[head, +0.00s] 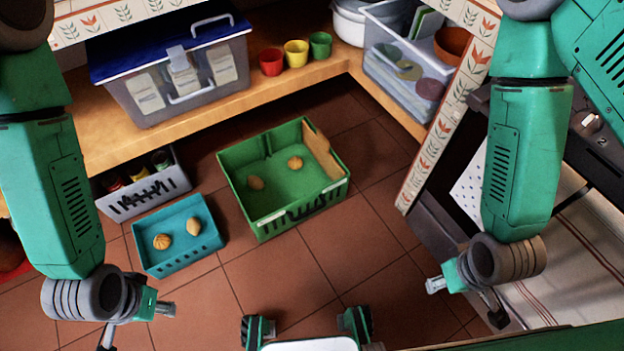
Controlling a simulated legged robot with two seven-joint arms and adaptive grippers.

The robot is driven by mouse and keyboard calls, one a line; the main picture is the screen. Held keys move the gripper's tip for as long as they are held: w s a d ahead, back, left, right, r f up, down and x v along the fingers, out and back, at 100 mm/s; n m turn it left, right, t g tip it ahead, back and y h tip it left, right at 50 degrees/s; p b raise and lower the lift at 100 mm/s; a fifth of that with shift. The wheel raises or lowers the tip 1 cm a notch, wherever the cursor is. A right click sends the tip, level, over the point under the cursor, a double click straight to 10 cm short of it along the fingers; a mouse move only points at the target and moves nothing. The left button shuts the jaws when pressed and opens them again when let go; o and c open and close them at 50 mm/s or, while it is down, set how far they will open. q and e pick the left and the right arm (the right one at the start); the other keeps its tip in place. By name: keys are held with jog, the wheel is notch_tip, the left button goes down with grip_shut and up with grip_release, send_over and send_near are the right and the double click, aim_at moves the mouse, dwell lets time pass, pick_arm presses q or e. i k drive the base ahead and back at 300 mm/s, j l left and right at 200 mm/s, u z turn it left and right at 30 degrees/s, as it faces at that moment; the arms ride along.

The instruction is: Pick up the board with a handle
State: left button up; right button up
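A flat tan piece (322,152) leans along the inner right side of the green crate (268,224) on the floor. It may be the board, but I cannot make out a handle on it. No other board shows clearly. My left gripper (136,326) is at the lower left with its fingers spread and nothing between them. It is in front of the teal basket, apart from the crate. My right gripper (466,302) is at the lower right, also spread and empty, apart from the crate.
The teal basket (180,262) holds two roundish items, and the green crate holds two more. A grey basket (147,203) stands behind. The wooden shelf (270,90) carries a blue-lidded bin (185,88), three cups and a clear bin (400,85).

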aim_at(318, 146)
jog(key=z, duration=0.8)
jog(key=i+j+z, duration=0.15)
jog(key=j+z, duration=0.25)
jog(key=i+j+z, duration=0.15)
jog(key=j+z, duration=0.65)
jog(key=i, duration=0.05)
